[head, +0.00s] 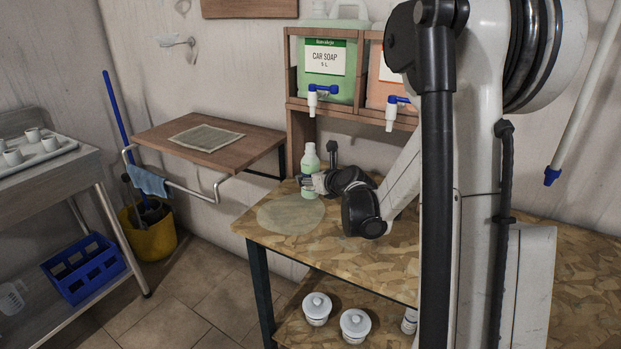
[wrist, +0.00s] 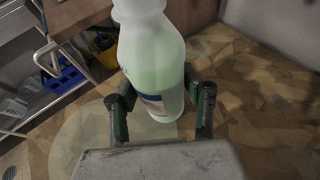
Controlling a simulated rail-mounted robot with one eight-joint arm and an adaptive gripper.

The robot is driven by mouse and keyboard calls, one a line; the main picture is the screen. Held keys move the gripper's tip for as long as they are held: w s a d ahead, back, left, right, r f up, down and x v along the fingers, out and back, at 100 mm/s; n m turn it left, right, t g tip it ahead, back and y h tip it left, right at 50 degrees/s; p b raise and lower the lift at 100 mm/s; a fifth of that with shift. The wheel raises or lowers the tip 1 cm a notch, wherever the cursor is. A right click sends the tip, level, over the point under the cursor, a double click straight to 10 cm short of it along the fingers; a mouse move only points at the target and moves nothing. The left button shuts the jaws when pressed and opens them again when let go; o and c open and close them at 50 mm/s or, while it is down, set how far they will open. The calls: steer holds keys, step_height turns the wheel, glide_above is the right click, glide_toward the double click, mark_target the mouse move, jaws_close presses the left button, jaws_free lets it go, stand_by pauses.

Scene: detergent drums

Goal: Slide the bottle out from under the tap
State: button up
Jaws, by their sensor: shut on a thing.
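The bottle (head: 309,165) is pale green and translucent with a white neck and a label. It stands upright on the patterned bench top (head: 375,255), at the back edge of a pale round patch (head: 290,215). My gripper (wrist: 160,98) is shut on the bottle, with one finger on each side of its body. In the head view my gripper (head: 306,182) reaches it from the right. The tap (head: 318,90), white with a blue handle, is on the green car soap drum (head: 328,65), above the bottle.
A second drum (head: 385,78) with its own tap (head: 396,108) is to the right on the wooden shelf. A dark post (head: 332,150) stands behind the bottle. Left are a wall shelf with a cloth (head: 206,138) and a floor gap. The bench front is clear.

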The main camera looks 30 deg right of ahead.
steer(key=shift+s+a+b, duration=0.15)
steer(key=shift+s+a, duration=0.65)
steer(key=shift+a, duration=0.45)
steer(key=shift+s+a+b, duration=0.1)
steer(key=shift+s+a, duration=0.7)
steer(key=shift+a, duration=0.5)
steer(key=shift+s+a+b, duration=0.15)
steer(key=shift+s+a, duration=0.65)
steer(key=shift+a, duration=0.45)
steer(key=shift+s+a, duration=0.65)
steer(key=shift+a, duration=0.4)
steer(key=shift+s+a, duration=0.7)
steer(key=shift+a, duration=0.4)
steer(key=shift+s+a, duration=0.65)
steer(key=shift+a, duration=0.4)
steer(key=o, duration=0.9)
steer(key=shift+o, duration=0.2)
